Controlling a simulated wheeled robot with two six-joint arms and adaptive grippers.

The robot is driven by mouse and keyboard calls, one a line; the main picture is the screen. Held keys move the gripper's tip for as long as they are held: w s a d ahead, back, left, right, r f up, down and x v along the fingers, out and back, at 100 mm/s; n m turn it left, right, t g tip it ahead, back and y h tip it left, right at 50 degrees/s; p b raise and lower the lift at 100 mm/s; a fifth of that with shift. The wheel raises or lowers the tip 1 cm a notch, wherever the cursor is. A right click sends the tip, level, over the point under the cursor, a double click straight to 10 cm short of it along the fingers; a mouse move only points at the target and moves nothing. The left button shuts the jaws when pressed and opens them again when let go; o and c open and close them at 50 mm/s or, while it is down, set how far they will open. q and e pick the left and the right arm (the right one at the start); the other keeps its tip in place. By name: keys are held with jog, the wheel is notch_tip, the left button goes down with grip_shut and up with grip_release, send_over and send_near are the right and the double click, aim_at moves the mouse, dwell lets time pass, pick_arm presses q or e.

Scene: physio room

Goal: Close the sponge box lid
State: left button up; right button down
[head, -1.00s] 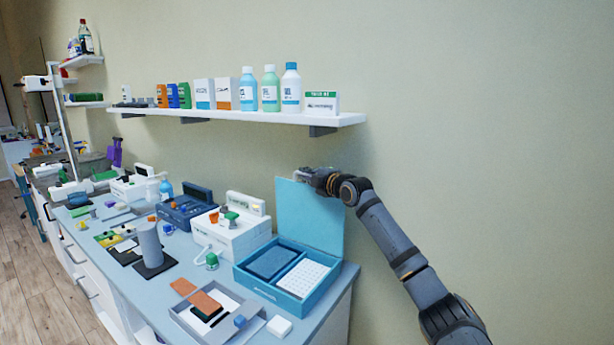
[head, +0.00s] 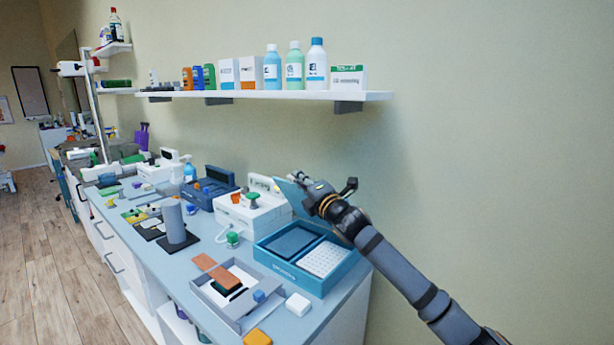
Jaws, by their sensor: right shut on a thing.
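The sponge box (head: 290,272) is a blue open-topped box near the right end of the counter. A dark blue piece (head: 289,241) fills its left compartment and a white dotted piece (head: 323,259) its right one. My right gripper (head: 305,186) is shut on the lid's upper edge. My left gripper is not in view.
A grey tray (head: 218,311) with sponges and a white block (head: 298,303) lie in front of the box. A white device (head: 250,212) stands left of it. A wall shelf (head: 300,95) with bottles hangs above. The wall right of the box is bare.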

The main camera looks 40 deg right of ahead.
jog(key=shift+s+a+f, duration=0.1)
jog(key=shift+a+f, duration=0.15)
jog(key=shift+a, duration=0.05)
jog(key=c, duration=1.7)
grip_release()
